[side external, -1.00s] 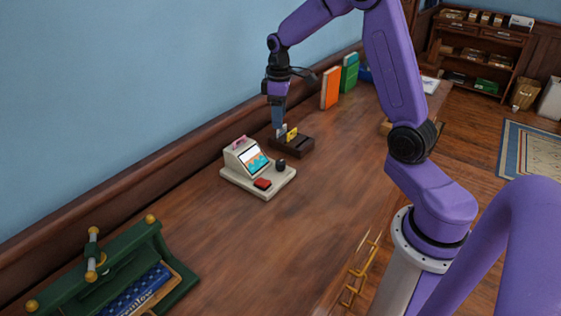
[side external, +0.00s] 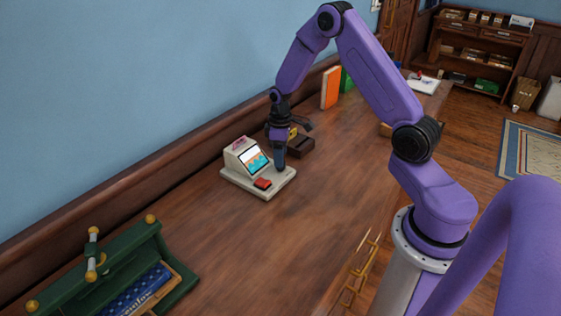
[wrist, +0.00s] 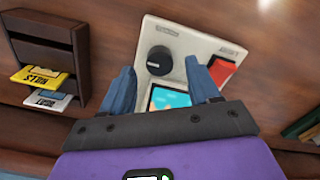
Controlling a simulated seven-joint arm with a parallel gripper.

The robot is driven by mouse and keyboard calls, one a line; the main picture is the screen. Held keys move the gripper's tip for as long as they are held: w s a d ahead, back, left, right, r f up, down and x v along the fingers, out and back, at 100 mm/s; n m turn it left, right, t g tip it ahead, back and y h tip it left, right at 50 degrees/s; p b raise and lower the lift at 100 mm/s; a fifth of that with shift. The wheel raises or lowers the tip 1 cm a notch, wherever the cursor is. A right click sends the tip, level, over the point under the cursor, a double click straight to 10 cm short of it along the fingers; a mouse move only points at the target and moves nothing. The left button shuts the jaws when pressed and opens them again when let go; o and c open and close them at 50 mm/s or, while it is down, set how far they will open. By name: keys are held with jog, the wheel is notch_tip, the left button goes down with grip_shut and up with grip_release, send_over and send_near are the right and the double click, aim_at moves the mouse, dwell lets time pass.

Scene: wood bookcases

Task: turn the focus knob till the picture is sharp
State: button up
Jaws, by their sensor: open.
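The cream viewer (side external: 238,179) stands on the wooden desk, with a small lit screen (side external: 256,160) showing an orange and teal picture. I cannot tell how sharp the picture is. Its black round focus knob (wrist: 159,61) shows in the wrist view on the viewer's base, beside a red button (wrist: 221,70); the button also shows in the side view (side external: 263,184). My gripper (wrist: 160,77) is open, with its blue fingers apart and pointing toward the knob, which appears between and just beyond the fingertips. Contact cannot be told.
A dark brown holder (wrist: 48,50) with yellow and white cards stands close beside my gripper. An orange book (side external: 330,88) stands farther back along the wall. A green press-like stand (side external: 125,262) is at the front left.

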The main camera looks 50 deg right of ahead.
jog(key=shift+f, duration=1.65)
jog(key=c, duration=1)
jog(key=shift+c, duration=0.2)
jog(key=shift+m, duration=3.3)
jog(key=o, duration=1)
